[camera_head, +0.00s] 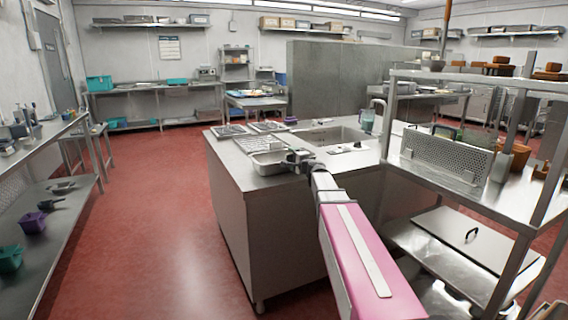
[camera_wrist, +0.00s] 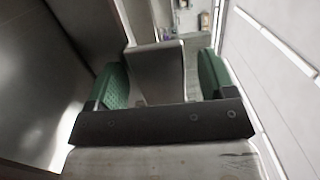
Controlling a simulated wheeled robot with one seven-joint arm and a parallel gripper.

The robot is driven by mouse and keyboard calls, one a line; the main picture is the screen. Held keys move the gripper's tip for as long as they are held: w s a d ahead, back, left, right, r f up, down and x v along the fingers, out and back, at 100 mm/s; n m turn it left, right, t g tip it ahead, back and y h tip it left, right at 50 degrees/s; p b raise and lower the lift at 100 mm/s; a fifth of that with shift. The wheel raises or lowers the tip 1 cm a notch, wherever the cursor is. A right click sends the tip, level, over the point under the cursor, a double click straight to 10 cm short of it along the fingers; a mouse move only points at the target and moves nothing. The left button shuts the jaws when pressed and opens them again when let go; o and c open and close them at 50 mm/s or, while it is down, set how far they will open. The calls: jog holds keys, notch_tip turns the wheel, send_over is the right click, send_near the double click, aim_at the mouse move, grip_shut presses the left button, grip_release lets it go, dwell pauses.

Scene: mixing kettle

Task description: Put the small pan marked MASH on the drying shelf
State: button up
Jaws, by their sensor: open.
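A small steel pan (camera_head: 268,166) sits at the front left corner of the steel counter; no MASH mark is readable. My gripper (camera_head: 298,161) is at the pan's right side in the head view. In the wrist view my gripper (camera_wrist: 163,82) is open, with green pads left and right. A grey metal piece (camera_wrist: 157,70) shows between the pads; I cannot tell if it is part of the pan or if the pads touch it. No shelf is labelled as the drying shelf; a steel shelf unit (camera_head: 525,178) stands at right.
A sink (camera_head: 330,135) and a clear jug (camera_head: 367,120) are behind my gripper on the counter (camera_head: 236,155). A perforated panel (camera_head: 446,158) stands on the right shelf unit. A steel bench (camera_head: 65,205) with purple and green tubs is at left. The red floor between is clear.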

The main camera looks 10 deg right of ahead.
jog(key=c, duration=1.3)
grip_shut()
jog(key=shift+r, duration=0.15)
